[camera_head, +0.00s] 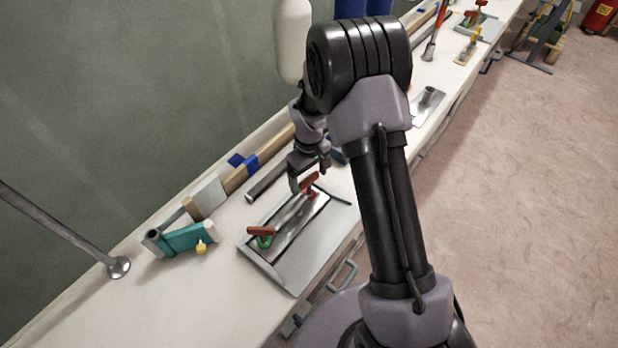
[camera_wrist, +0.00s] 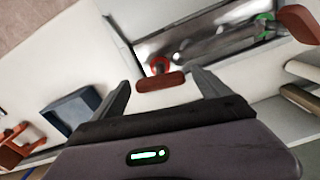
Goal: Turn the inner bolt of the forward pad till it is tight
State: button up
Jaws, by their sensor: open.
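A grey metal tray (camera_head: 312,250) on the white bench holds a long shiny metal piece (camera_head: 287,228). A red T-shaped handle with a red collar (camera_head: 310,184) stands at its far end. A brownish-red handle with a green collar (camera_head: 262,236) stands at its near end. The frames do not label which is the inner bolt or which pad is forward. My gripper (camera_head: 305,174) is open over the far end. In the wrist view the red handle (camera_wrist: 160,82) lies between the spread fingers (camera_wrist: 163,90), with a gap on both sides.
A teal tool with a yellow knob (camera_head: 188,239) lies left of the tray. A blue-grey box (camera_wrist: 74,112) is left of the gripper in the wrist view. More tools line the bench farther off.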

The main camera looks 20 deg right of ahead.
jog(key=c, duration=1.4)
jog(key=shift+o, duration=0.2)
jog(key=shift+m, duration=0.3)
jog(key=m+b, duration=0.1)
jog(key=m, duration=0.3)
jog(key=shift+w+r+m+b, duration=0.1)
jog(key=shift+m+b, duration=0.2)
jog(key=shift+m, duration=1.7)
jog(key=o, duration=1.4)
jog(key=shift+c, duration=0.2)
